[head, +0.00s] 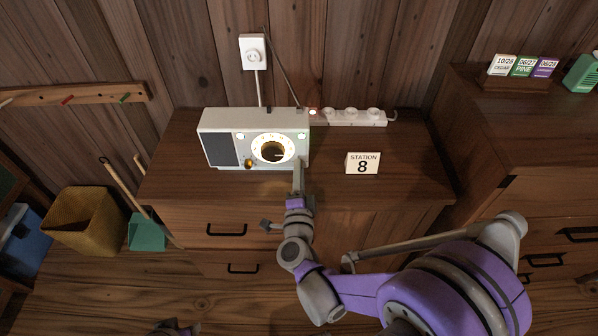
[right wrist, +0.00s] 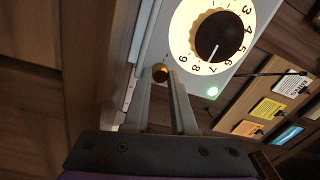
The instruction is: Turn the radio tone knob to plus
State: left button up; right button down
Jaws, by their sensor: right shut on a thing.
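The white radio (head: 255,125) stands on the wooden cabinet, with a grey speaker panel on its left and a lit round dial (head: 272,149). Its dial also shows in the right wrist view (right wrist: 218,38), the pointer between 7 and 8. My right gripper (head: 298,164) is at the radio's lower right front. In the right wrist view its fingers (right wrist: 161,77) are shut on a small amber knob (right wrist: 160,72), which they hide in the head view. No plus mark or knob pointer is readable. Part of my left gripper (head: 177,328) shows at the bottom edge.
A second small amber knob (head: 248,164) is at the radio's lower left. A power strip (head: 350,117) lies behind right, and a "STATION 8" card (head: 362,163) stands to the right. A wall outlet (head: 254,52) is above. The cabinet top (head: 410,165) is clear at far right.

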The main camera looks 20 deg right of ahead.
jog(key=c, duration=0.7)
grip_release()
jog(key=v, duration=1.1)
jog(key=shift+w, duration=0.1)
